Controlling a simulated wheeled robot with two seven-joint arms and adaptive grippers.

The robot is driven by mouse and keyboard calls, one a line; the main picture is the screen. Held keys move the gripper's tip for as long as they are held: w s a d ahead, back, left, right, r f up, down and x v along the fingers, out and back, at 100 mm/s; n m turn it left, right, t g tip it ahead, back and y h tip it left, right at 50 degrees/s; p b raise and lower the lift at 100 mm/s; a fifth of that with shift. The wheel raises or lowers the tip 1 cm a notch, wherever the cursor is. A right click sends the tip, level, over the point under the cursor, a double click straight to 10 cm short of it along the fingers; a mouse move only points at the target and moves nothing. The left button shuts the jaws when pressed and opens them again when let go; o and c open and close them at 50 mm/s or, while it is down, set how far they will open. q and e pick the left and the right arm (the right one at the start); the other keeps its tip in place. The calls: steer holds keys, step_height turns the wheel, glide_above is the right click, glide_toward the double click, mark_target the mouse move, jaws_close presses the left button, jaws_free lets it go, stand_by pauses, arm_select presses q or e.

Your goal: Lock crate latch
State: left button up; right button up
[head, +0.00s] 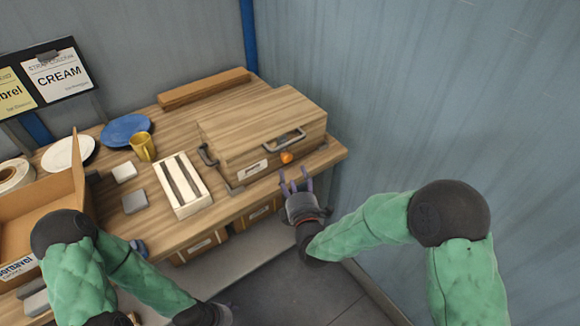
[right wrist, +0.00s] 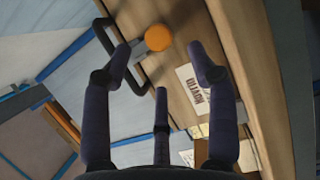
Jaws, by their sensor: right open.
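The wooden crate (head: 262,112) sits on the right end of the workbench with its lid down. An orange knob (head: 286,157) is on its front face, just below a grey handle (head: 285,139). In the right wrist view the knob (right wrist: 158,37) is near the top, beside the dark handle (right wrist: 103,42) and a grey metal strip. My right gripper (head: 296,184) is open and empty in front of the knob, its fingers spread toward the crate and apart from the knob. My left gripper (head: 218,314) is low at the bottom edge, mostly cut off; its fingers are unclear.
The workbench (head: 225,190) also holds a white slotted box (head: 181,187), a yellow mug (head: 143,147), a blue plate (head: 126,130), a white plate (head: 68,153) and an open cardboard box (head: 40,205). A grey wall stands right of the bench.

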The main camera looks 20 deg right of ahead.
steer(key=s, duration=0.5)
steer(key=shift+a, duration=0.1)
stand_by(0.3)
steer(key=s+a+f+m+g+y+p, duration=0.15)
steer(key=f+m+g, duration=0.3)
steer(key=f, duration=0.45)
steer(key=s+a+f+m+g+y+b, duration=0.15)
steer(key=f+m+g, duration=0.3)
steer(key=f, duration=0.55)
steer(key=s+a+f+m+g+y+p, duration=0.2)
steer(key=s+f+m+g, duration=0.6)
steer(key=s, duration=0.8)
step_height(320, 180, down, 5)
steer(key=a+m, duration=0.1)
steer(key=m, duration=0.2)
steer(key=shift+a+g, duration=0.15)
steer(key=shift+g, duration=0.15)
steer(key=shift+s, duration=0.1)
